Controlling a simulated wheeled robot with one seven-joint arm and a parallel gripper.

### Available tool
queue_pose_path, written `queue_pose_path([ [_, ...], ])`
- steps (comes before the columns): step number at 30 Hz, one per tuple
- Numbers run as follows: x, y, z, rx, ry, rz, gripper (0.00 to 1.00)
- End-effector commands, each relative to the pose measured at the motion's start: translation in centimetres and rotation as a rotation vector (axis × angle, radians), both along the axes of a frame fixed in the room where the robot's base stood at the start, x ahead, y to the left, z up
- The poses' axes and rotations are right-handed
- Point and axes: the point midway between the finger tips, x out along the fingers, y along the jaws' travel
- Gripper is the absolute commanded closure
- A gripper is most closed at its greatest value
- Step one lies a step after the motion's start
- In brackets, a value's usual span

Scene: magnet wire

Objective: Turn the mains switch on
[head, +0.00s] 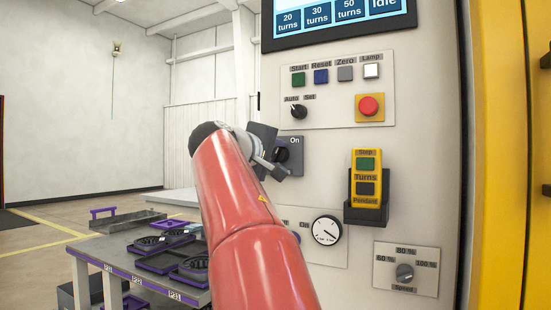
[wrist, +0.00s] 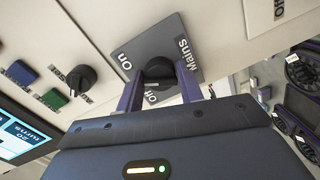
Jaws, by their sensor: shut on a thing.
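The mains switch is a black rotary knob (wrist: 157,69) on a grey plate (wrist: 130,52) marked "Mains", "On" and "Off" in the wrist view. In the head view its plate (head: 296,143) shows "On" at the upper right, with the knob partly behind my gripper (head: 281,158). In the wrist view my gripper (wrist: 160,88) has its two purple fingers on either side of the knob, shut on it. The gripper body hides the lower part of the switch. I cannot tell which mark the knob points to.
Above the switch are an Auto/Set knob (head: 299,112), small buttons and a red emergency button (head: 369,105). A pendant (head: 367,178) in a black holder sticks out to the right. A dial (head: 327,230) sits below. A table (head: 88,247) with trays stands at left.

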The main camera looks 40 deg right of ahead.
Motion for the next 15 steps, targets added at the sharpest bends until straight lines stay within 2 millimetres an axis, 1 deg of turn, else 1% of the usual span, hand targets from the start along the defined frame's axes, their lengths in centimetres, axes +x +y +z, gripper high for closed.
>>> queue_pose_path([
  [6,-0.03,0.06,0.19,0.046,-0.130,0.004,0.86],
  [15,-0.04,0.09,0.25,0.082,-0.216,0.005,0.86],
])
